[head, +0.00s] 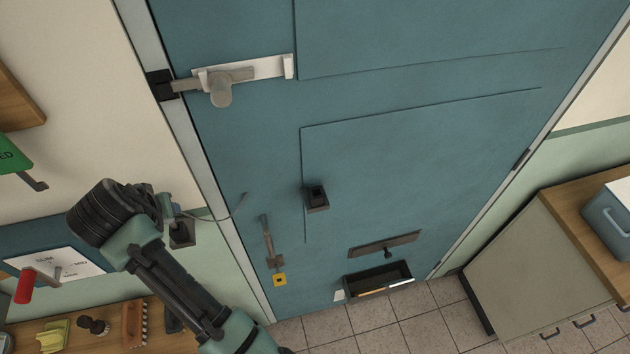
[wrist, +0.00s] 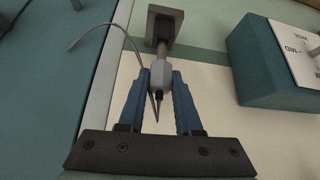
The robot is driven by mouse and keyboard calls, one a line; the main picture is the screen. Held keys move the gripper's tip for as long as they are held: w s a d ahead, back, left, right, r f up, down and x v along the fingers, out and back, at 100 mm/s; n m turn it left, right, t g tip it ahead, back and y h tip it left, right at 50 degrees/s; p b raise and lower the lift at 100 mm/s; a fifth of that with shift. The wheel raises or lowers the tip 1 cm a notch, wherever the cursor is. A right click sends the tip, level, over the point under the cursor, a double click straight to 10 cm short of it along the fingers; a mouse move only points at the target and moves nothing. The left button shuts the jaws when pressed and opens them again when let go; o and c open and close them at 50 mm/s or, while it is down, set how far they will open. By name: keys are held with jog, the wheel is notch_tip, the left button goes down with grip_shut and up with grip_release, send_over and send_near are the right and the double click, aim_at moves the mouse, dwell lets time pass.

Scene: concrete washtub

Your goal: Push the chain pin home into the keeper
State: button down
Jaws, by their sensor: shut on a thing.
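My gripper (head: 172,208) is at the wall just left of the blue door's frame. In the wrist view its two blue fingers (wrist: 160,92) are closed on the grey body of the chain pin (wrist: 160,75). A thin grey chain or cord (wrist: 100,27) curves from the pin toward the door; it also shows in the head view (head: 240,208). The pin's narrow shaft points at a dark square block, seemingly the keeper (wrist: 165,24), on the wall. The shaft's end meets the block in the picture; how deep it sits I cannot tell. The keeper (head: 182,236) shows below my gripper in the head view.
A sliding bolt (head: 240,74) crosses the door's upper left edge. A dark box (head: 316,197) and a mail slot (head: 385,244) are on the door. A blue board with a white card (head: 60,262) and red handle is left; a shelf (head: 100,335) with brushes is below.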

jog(key=shift+f+b, duration=0.55)
jog(key=shift+f, duration=0.55)
dwell(0.6)
jog(key=c, duration=0.5)
grip_release()
jog(key=shift+r, duration=0.1)
jog(key=shift+r+p, duration=3.05)
jog(key=shift+r, duration=0.4)
